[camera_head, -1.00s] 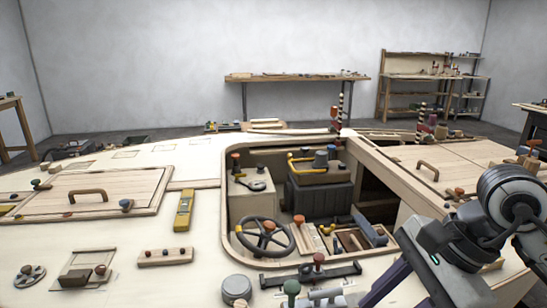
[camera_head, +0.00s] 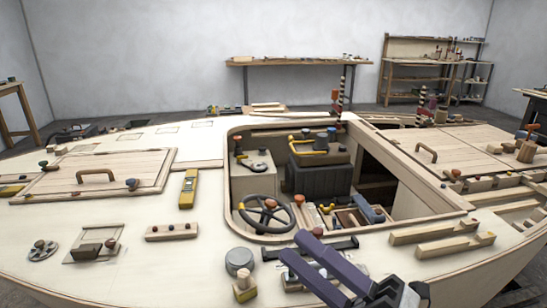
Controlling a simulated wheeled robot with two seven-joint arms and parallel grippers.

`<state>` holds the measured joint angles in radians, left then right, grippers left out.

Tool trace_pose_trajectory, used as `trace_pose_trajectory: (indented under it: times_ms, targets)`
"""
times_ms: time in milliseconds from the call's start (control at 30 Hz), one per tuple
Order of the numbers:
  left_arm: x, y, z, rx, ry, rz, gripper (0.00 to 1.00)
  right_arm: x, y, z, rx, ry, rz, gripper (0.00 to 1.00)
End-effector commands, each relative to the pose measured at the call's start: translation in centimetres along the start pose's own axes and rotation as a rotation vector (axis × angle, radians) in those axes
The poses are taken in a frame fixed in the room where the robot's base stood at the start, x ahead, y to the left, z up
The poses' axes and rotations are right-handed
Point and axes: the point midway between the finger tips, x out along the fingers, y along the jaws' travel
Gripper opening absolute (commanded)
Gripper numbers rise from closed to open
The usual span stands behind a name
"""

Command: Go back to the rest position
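My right gripper (camera_head: 293,247) shows at the bottom centre, low over the near deck of the plywood hull (camera_head: 120,225). Its two purple fingers point up and left, with a gap between them and nothing held there. Its grey body runs off the bottom edge. The fingers hide part of the black bar-shaped fitting (camera_head: 342,246) and the small parts beside it. My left gripper is not in view.
The cockpit opening holds a steering wheel (camera_head: 267,213) and a dark box (camera_head: 318,175). A grey round knob (camera_head: 238,262) stands left of my fingers. Wooden blocks (camera_head: 455,245) lie on the right deck. A yellow level (camera_head: 188,188) lies left of the cockpit. The left deck has bare room.

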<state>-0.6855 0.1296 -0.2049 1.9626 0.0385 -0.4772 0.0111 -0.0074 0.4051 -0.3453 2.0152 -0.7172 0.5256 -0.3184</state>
Motion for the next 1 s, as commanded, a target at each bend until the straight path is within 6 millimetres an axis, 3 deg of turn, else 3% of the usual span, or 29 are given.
trace_pose_trajectory:
  times_ms: [33, 100, 233, 367, 500, 600, 700, 833, 1000]
  targets:
    - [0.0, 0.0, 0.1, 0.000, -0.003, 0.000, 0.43, -2.2, -2.8, 2.3, 0.193, -0.186, -0.022, 0.35]
    - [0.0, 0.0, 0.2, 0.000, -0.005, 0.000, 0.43, -5.5, -6.3, 4.7, 0.407, -0.398, -0.049, 0.35]
    - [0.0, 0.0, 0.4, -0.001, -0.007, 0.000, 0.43, -12.5, -13.3, 5.9, 0.739, -0.735, -0.109, 0.35]
    - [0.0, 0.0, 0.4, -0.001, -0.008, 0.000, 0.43, -19.9, -19.6, 3.9, 1.024, -1.030, -0.171, 0.35]
    - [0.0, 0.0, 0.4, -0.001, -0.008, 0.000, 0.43, -26.8, -24.7, -0.7, 1.273, -1.297, -0.234, 0.35]
    - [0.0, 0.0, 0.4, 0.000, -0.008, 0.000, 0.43, -30.2, -26.8, -3.9, 1.398, -1.435, -0.269, 0.35]
    - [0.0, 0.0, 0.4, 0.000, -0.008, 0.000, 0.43, -32.2, -28.0, -6.2, 1.478, -1.522, -0.292, 0.35]
    - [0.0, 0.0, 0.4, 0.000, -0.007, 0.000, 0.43, -33.3, -28.5, -7.5, 1.520, -1.570, -0.305, 0.35]
    - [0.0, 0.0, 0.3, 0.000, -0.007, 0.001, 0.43, -33.4, -28.6, -7.6, 1.523, -1.573, -0.307, 0.35]
